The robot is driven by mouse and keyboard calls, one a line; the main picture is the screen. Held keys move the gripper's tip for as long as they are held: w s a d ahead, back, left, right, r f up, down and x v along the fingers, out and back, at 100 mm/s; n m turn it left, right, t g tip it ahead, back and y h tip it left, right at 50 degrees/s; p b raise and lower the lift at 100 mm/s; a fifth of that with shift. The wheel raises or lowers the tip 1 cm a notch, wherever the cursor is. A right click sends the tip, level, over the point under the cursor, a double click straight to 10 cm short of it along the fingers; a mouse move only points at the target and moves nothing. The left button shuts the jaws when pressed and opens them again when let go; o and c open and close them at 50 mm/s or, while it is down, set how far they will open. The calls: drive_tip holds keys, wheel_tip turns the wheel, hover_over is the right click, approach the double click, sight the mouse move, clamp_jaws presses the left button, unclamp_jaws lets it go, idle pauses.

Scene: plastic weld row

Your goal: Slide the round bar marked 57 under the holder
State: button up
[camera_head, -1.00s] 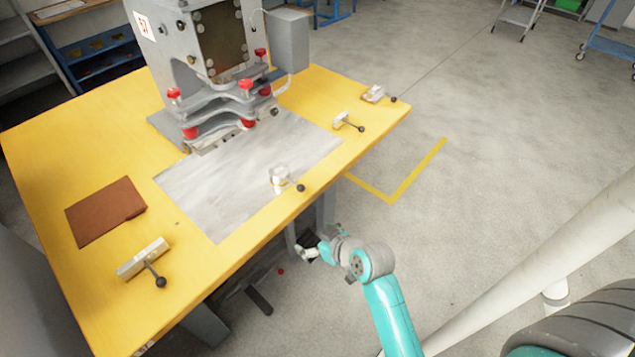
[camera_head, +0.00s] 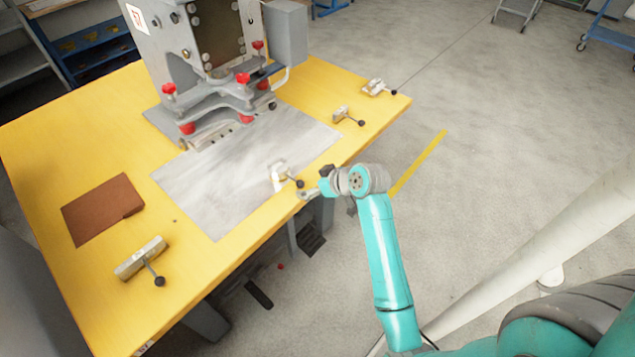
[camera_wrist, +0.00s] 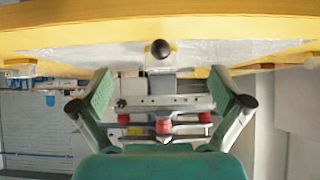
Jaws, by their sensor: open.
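A small pale piece with a black ball knob (camera_head: 279,176) lies at the front edge of the metal plate, probably the round bar; no number is readable on it. Its black knob (camera_wrist: 160,48) shows centred ahead of my open fingers in the wrist view. My gripper (camera_head: 308,193) is at the table's front edge, close to that knob, its green pads (camera_wrist: 160,88) wide apart with nothing held. The machine (camera_head: 170,40) bears a label that looks like 57. Its grey holder (camera_head: 215,100) with red knobs stands at the back of the plate.
Other knobbed pieces lie along the yellow table (camera_head: 40,150): a rectangular one (camera_head: 140,257) at front left, two (camera_head: 341,114) (camera_head: 374,86) at right. A brown flat piece (camera_head: 100,208) lies at left. The metal plate (camera_head: 215,195) is mostly clear before the holder.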

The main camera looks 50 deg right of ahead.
sight(287, 174)
drive_tip(key=shift+x, duration=3.45)
drive_tip(key=c, duration=1.9)
drive_tip(key=shift+w, duration=0.1)
drive_tip(key=shift+w+a, duration=0.1)
drive_tip(key=shift+w, duration=1.3)
drive_tip(key=shift+w, duration=1.45)
